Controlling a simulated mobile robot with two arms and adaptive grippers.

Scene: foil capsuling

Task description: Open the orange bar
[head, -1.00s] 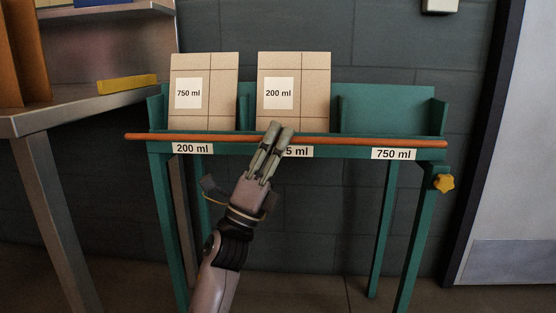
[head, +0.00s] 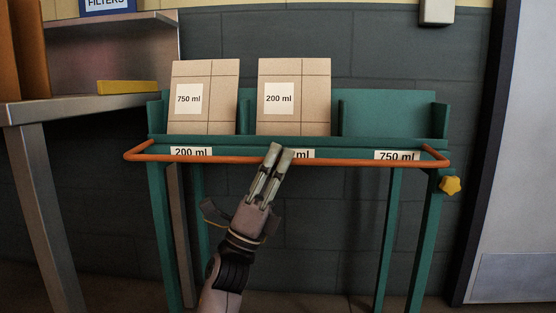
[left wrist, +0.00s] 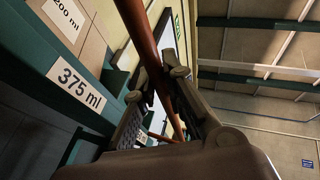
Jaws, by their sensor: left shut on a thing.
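The orange bar (head: 205,159) runs across the front of the green rack (head: 393,215) in the head view. It stands out from the rack and hangs a little below the front ledge, with its two ends bent back to the rack's sides. My left gripper (head: 273,155) is shut on the bar near its middle. In the left wrist view the bar (left wrist: 142,35) passes between the fingers of my left gripper (left wrist: 172,105). My right gripper is not in view.
Two cardboard boxes, marked 750 ml (head: 216,95) and 200 ml (head: 306,95), stand in the left and middle bays. The right bay (head: 388,112) is empty. A yellow knob (head: 450,185) is on the rack's right side. A metal table (head: 80,107) stands at left.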

